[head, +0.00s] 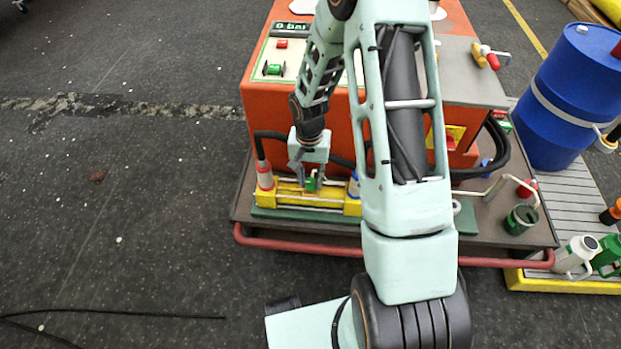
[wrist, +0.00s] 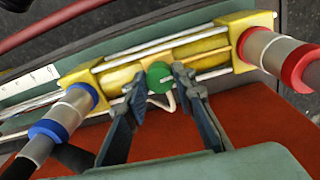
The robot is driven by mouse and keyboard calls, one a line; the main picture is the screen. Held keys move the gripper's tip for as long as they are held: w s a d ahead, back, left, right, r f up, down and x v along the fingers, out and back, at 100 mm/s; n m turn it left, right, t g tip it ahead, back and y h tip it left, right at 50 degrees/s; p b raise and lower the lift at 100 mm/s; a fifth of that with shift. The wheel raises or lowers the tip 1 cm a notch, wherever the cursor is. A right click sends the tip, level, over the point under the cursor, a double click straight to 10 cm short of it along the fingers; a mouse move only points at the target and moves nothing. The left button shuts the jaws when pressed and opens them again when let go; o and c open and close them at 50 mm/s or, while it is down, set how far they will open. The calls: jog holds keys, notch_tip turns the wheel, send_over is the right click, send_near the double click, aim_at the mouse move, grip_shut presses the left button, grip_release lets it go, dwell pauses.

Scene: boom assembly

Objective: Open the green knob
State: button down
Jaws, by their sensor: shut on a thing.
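The green knob (wrist: 160,77) sits on the middle of a yellow cylinder (wrist: 205,47) with pale metal rods along it. A thin pale bar shows at the knob's face. My gripper (wrist: 157,80) reaches over it, with one finger on each side, shut on the knob. In the head view my gripper (head: 307,178) points down at the cylinder, and the green knob (head: 312,184) shows only partly between the fingers. My arm covers the cylinder's right end there.
A hose fitting with a red collar (wrist: 300,66) and one with a blue collar (wrist: 48,132) stand at the cylinder's ends. The orange machine (head: 262,112) rises behind, with a control panel (head: 281,58). A red rail (head: 290,245) runs in front. A blue barrel (head: 575,95) stands right.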

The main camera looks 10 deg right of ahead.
aim_at(310, 182)
jog(key=n+p, duration=0.1)
jog(key=n, duration=0.5)
jog(key=shift+n, duration=0.3)
dwell(0.5)
jog(key=c, duration=1.6)
grip_release()
jog(key=shift+r, duration=0.1)
notch_tip(310, 182, up, 12)
jog(key=shift+a, duration=0.1)
